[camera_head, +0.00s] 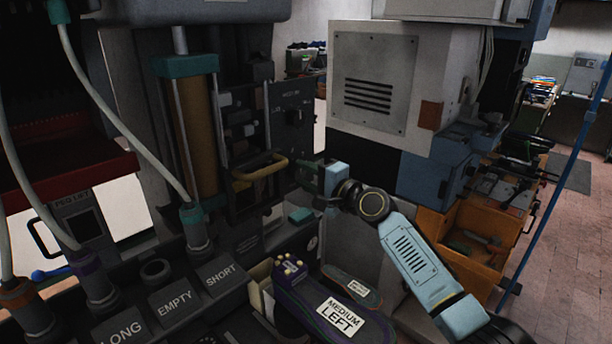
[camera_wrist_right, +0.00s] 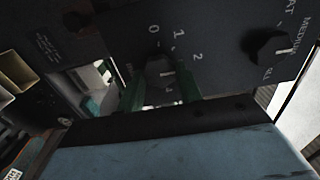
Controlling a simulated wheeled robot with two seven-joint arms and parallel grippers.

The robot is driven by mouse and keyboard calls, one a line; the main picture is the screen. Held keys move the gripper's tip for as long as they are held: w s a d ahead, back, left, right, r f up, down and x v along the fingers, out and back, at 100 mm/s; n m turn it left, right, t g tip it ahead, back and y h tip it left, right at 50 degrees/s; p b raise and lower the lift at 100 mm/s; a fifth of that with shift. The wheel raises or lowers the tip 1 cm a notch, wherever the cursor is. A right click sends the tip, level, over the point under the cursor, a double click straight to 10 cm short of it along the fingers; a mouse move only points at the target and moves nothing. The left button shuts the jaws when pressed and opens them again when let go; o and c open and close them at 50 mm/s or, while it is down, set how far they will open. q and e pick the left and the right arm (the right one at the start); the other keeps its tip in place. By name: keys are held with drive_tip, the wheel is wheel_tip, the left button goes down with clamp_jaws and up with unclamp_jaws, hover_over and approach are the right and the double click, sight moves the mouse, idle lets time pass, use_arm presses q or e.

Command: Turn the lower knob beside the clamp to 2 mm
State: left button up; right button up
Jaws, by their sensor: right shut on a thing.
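The numbered knob (camera_wrist_right: 155,72) is dark and sits on a dark panel with 0, 1 and 2 around it. A pale mark shows on the knob's right side, a little below the line of the 2; its exact reading is unclear. My right gripper (camera_wrist_right: 160,92) has its green fingers on either side of this knob and is shut on it. In the head view the right gripper (camera_head: 314,178) is at the panel (camera_head: 290,115), hiding the knob. The clamp (camera_head: 260,168) has a yellow bar left of the gripper. My left gripper is out of view.
A second dark knob (camera_wrist_right: 268,46), near a MEDIUM label, is on the same panel. An orange crate (camera_head: 455,235) stands right of my arm.

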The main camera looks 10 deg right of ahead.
drive_tip(key=o, duration=1)
drive_tip(key=shift+s, duration=0.1)
drive_tip(key=b+v, duration=0.1)
drive_tip(key=v, duration=1.2)
drive_tip(key=shift+s+d, duration=0.1)
